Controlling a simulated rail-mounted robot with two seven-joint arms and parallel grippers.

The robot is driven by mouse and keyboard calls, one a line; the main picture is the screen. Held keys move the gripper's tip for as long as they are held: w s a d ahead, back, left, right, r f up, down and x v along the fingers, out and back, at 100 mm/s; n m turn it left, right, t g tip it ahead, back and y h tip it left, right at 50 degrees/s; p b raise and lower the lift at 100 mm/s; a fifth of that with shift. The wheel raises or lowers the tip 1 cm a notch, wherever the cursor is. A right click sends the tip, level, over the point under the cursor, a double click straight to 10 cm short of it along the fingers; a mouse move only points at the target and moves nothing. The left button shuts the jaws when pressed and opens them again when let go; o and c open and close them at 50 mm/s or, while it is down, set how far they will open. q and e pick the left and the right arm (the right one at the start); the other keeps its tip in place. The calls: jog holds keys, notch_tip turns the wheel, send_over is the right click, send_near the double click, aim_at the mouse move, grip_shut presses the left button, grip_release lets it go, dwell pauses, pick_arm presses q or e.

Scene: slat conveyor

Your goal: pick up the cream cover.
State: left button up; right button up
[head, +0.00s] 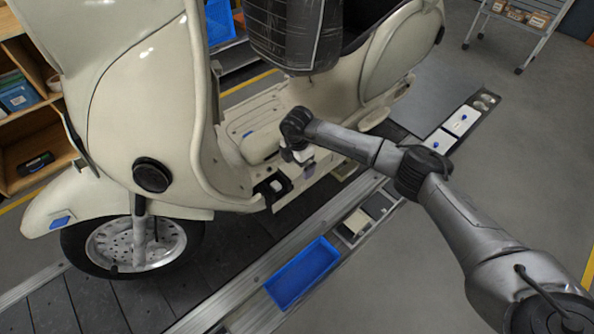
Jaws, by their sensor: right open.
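A small cream piece (357,222), which looks like the cream cover, lies in a dark-edged compartment beside the conveyor, right of the blue tray. My right gripper (274,187) is open at the lower edge of the scooter's footboard, to the left of and above that piece in the picture. It is apart from the cream piece. Its fingers are small and dark here, and a light patch shows between them; I cannot tell if they touch the scooter. My left gripper is not in view.
The cream scooter (155,95) stands on the slat conveyor (115,305) and fills the left and middle. An empty blue tray (302,273) sits along the conveyor's metal edge. White trays with blue bits (462,120) lie farther back right. Grey floor is clear at right.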

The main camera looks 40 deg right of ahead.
jog(key=shift+f, duration=0.35)
jog(key=shift+c, duration=0.6)
jog(key=shift+r, duration=0.1)
jog(key=c, duration=1)
jog(key=shift+r+p, duration=1.35)
jog(key=shift+r, duration=3.65)
jog(key=shift+r, duration=0.1)
